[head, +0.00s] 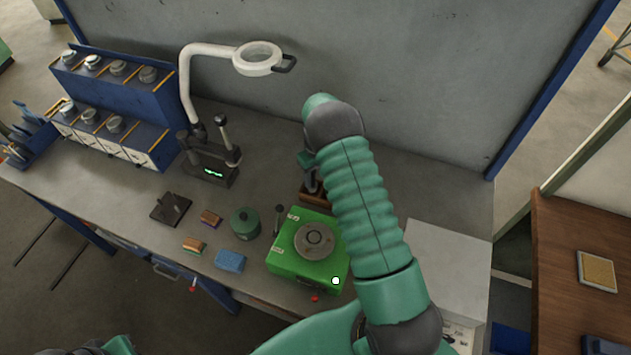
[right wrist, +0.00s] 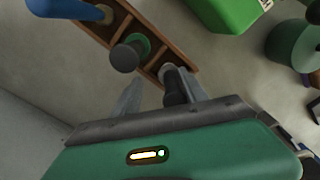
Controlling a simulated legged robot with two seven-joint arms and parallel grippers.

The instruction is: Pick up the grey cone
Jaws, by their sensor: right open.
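My right gripper (right wrist: 160,90) is open; its two grey fingers point down toward a brown wooden rack (right wrist: 148,40). A dark grey upright piece with a paler top (right wrist: 175,84) stands at the rack's near end, beside the right-hand finger and apparently between the fingers. It may be the grey cone, but its shape is partly hidden. No grip on it shows. In the head view my right arm covers most of the rack (head: 314,198), and only a little of the right gripper (head: 306,158) shows. My left gripper is out of view.
The rack also holds a dark round-topped piece with a green ring (right wrist: 130,52) and a blue-handled piece (right wrist: 68,10). A green box (head: 290,270) with a round grey plate, a green canister (head: 245,223) and a magnifier lamp (head: 210,50) stand nearby on the grey bench.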

